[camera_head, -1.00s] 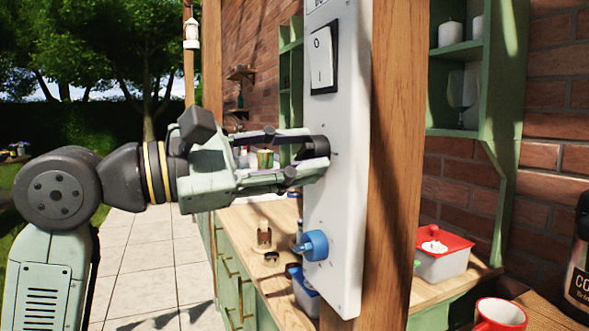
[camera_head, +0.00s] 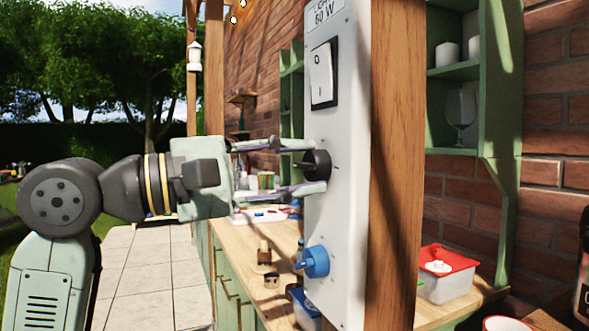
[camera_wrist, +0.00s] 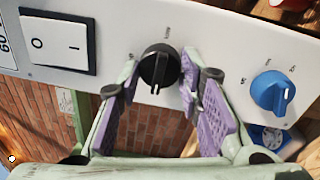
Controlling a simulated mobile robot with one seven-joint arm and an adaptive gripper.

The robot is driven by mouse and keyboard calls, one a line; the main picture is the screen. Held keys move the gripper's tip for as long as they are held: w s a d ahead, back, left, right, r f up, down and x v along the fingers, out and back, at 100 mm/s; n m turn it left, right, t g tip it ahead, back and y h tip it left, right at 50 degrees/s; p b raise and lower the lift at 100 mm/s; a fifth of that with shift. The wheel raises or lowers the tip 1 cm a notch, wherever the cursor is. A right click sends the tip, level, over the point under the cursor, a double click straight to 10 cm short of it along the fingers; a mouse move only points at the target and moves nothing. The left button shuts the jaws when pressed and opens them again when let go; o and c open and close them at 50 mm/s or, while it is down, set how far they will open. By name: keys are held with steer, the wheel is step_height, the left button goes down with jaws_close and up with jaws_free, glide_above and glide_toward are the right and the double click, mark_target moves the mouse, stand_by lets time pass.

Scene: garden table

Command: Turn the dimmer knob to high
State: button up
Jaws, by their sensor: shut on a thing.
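A white control panel (camera_head: 335,215) is fixed to a wooden post. It carries a round black knob (camera_head: 318,163), also in the wrist view (camera_wrist: 159,66), below a rocker switch. A blue knob (camera_head: 316,262) sits lower down, and also shows in the wrist view (camera_wrist: 271,92). My gripper (camera_head: 311,166) reaches in from the left and is shut on the black knob, one finger above and one below it in the head view. In the wrist view, its purple-padded fingers flank the knob. A pale mark on the knob points down there; the small labels around it are unreadable.
The rocker switch (camera_head: 323,75) is marked O and I. The wooden post (camera_head: 398,190) stands right behind the panel. A wooden counter (camera_head: 260,240) with small items lies below and behind my gripper.

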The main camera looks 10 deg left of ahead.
steer(key=o, duration=1.2)
steer(key=shift+c, duration=0.2)
steer(key=v, duration=1.2)
